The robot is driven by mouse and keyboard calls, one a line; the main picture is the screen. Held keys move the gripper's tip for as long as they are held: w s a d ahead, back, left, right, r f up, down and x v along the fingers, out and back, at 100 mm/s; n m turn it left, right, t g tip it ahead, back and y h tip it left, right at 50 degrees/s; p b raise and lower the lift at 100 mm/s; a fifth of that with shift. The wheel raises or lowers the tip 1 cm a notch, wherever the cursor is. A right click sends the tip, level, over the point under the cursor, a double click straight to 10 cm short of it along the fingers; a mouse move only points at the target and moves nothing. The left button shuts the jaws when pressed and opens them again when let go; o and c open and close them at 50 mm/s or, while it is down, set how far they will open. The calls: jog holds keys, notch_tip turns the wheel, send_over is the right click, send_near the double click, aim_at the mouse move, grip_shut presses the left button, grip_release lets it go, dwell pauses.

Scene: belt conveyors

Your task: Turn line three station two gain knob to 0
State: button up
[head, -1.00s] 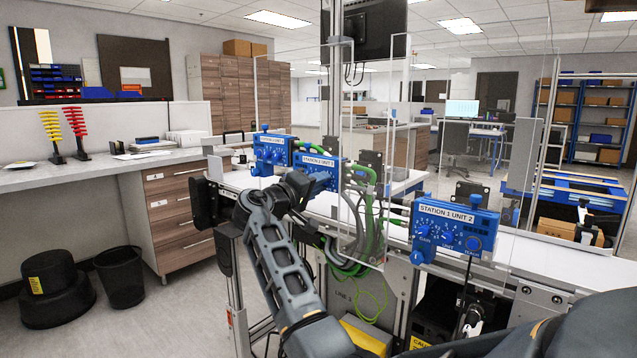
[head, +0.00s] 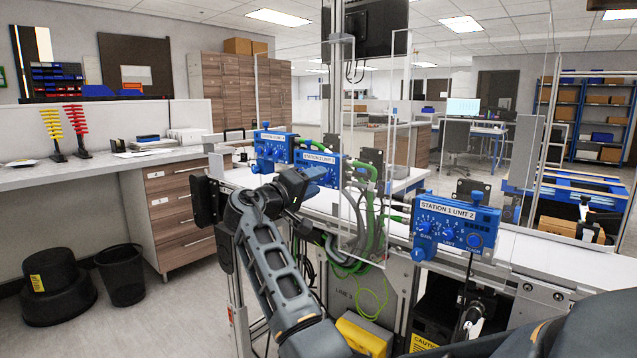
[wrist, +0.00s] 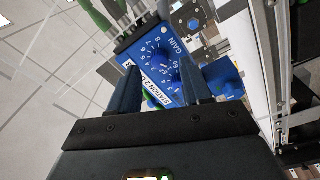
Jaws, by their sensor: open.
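In the wrist view a blue control unit (wrist: 140,78) lies ahead of my gripper (wrist: 160,68); its label begins "STATION 2" and the rest is hidden. Its blue gain knob (wrist: 161,57) shows beside the word GAIN, inside a ring of white numbers; the pointer's setting is too small to read. My gripper is open and empty, its two dark fingers apart on either side of the label edge, near the knob and not closed on it. In the head view my gripper (head: 314,174) is in front of the middle blue unit (head: 327,163), covering part of it.
Another blue unit (head: 272,149) sits further left. Clear panels (head: 362,215) and green cables (head: 372,235) are close to my arm.

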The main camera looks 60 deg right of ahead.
jog(key=v, duration=0.5)
jog(key=shift+a+b, duration=0.3)
jog(key=shift+b, duration=0.1)
